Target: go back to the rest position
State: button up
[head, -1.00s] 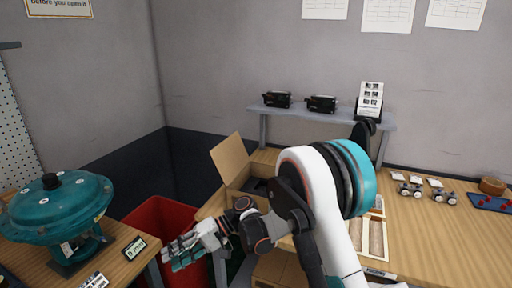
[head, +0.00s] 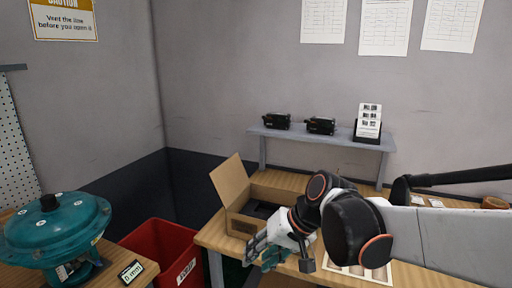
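My gripper (head: 262,256) is in the head view, low in the middle, in front of the open cardboard box (head: 233,183) on the wooden workbench. Its fingers point down and to the left, and I see nothing held between them. The view does not show clearly how far apart the fingertips are. My arm reaches in from the right edge and hides much of the bench's right side.
A red bin (head: 160,246) stands on the floor left of the bench (head: 212,237). A teal valve actuator (head: 55,232) and a small display (head: 131,272) sit on the left table. A grey shelf (head: 290,136) holds two black devices and a card stand (head: 368,122).

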jog(key=s+d+t+h, duration=0.2)
jog(key=s+d+h, duration=0.1)
jog(key=s+d, duration=0.4)
jog(key=s+d+t+h, duration=0.2)
jog(key=s+d, duration=0.4)
jog(key=d, duration=0.6)
jog(key=shift+s+m+h, duration=0.4)
jog(key=shift+h, duration=0.2)
jog(key=shift+a, duration=0.15)
